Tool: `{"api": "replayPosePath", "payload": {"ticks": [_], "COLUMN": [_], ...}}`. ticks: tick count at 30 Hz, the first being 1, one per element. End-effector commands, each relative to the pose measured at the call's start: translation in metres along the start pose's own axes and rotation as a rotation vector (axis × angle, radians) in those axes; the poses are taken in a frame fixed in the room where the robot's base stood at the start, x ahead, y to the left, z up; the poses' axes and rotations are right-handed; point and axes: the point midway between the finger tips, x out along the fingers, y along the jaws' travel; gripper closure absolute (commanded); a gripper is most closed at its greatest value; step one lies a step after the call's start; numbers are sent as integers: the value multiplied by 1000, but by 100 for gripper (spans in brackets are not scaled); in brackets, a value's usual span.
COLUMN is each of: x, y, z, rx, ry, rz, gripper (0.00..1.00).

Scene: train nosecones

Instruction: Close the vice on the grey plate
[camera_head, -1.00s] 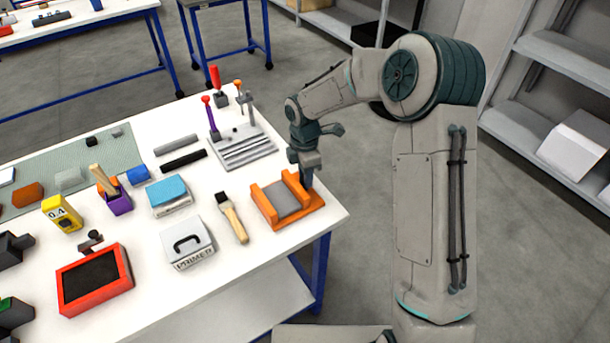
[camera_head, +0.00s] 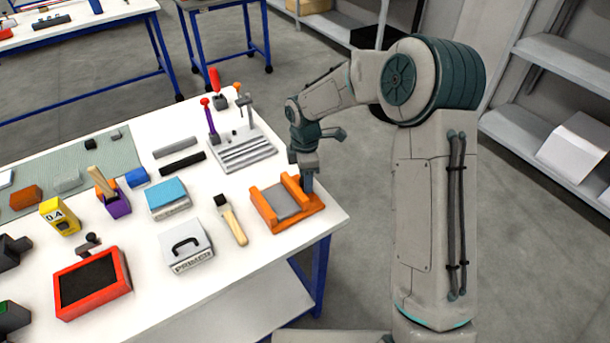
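The orange vice (camera_head: 268,211) stands near the table's right front corner, with a raised jaw on its left and another on its right. The grey plate (camera_head: 282,203) lies flat between the jaws. A small gap seems to show between the plate and the right jaw, but I cannot tell for sure. My gripper (camera_head: 307,184) points down at the outer, right side of the right jaw, very close to it or touching it. Its fingers overlap in this view, so their opening is hidden. No plate or other thing shows held in it.
A brush (camera_head: 232,220) lies left of the vice, and a white primer box (camera_head: 186,250) is further left. A grey grooved fixture with upright levers (camera_head: 243,151) stands behind. The white table's (camera_head: 318,228) edge is just right of the vice. The floor beyond is clear.

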Motion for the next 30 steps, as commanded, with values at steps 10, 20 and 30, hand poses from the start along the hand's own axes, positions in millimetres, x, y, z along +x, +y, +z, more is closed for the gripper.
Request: {"api": "replayPosePath", "payload": {"ticks": [10,20,30], "x": [-12,-83,-133], "y": [0,1,0], "z": [0,0,0], "rx": [-1,1,0], "ry": [-1,0,0], "rz": [2,5,1], "gripper": [48,48,48]}}
